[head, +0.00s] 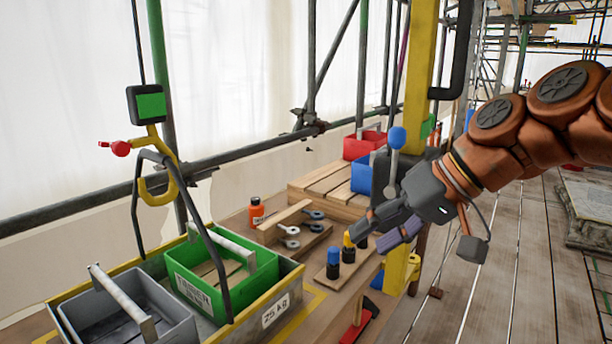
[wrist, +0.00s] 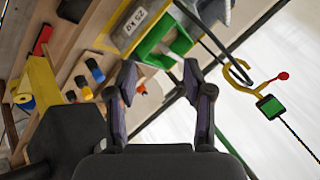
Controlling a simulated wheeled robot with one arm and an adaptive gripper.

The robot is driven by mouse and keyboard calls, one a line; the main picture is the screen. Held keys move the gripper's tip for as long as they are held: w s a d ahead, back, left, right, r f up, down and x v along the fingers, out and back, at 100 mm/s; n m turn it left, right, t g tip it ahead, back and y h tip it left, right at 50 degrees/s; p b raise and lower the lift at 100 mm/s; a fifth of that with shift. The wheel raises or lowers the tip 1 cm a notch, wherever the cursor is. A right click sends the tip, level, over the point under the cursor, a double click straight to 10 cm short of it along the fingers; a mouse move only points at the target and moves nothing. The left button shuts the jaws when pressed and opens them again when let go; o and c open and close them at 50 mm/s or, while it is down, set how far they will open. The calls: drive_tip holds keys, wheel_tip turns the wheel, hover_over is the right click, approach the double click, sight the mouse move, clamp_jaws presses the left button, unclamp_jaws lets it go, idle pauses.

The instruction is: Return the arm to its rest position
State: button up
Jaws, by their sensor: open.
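My arm (head: 520,135) reaches in from the right in the head view. My gripper (head: 382,235) points down and left, above the right end of the wooden bench. In the wrist view, my gripper (wrist: 162,95) has its two fingers spread apart with nothing between them. It is open and empty. In the head view the fingers appear close to the small capped cylinders, but I cannot tell the exact gap.
A yellow-rimmed tray (head: 290,290) holds a green bin (head: 180,262) and a grey bin (head: 75,310). A yellow hook (head: 158,185) hangs above. Blue-capped (head: 333,262) and yellow-capped cylinders stand on the bench. A yellow post (head: 420,60) rises beside my arm. Plank floor (head: 500,290) lies right.

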drive_tip(key=s+f+m+g+h, duration=0.1)
drive_tip(key=s+f+g+h, duration=0.1)
drive_tip(key=s+f, duration=0.45)
drive_tip(key=s+f+m+g+h, duration=0.15)
drive_tip(key=s+f, duration=0.25)
drive_tip(key=f, duration=0.6)
drive_tip(key=s+d+f+g+h, duration=0.1)
drive_tip(key=s+d+f+h, duration=0.1)
drive_tip(key=s+d+f, duration=0.35)
drive_tip(key=s+d+f+g+h, duration=0.1)
drive_tip(key=s+d+f+h, duration=0.2)
drive_tip(key=s+f, duration=0.4)
drive_tip(key=s+p+v, duration=0.3)
drive_tip(key=p+v, duration=1.1)
drive_tip(key=v, duration=0.2)
drive_tip(key=shift+r+t, duration=0.35)
drive_tip(key=shift+w+y, duration=0.15)
drive_tip(key=shift+y, duration=0.1)
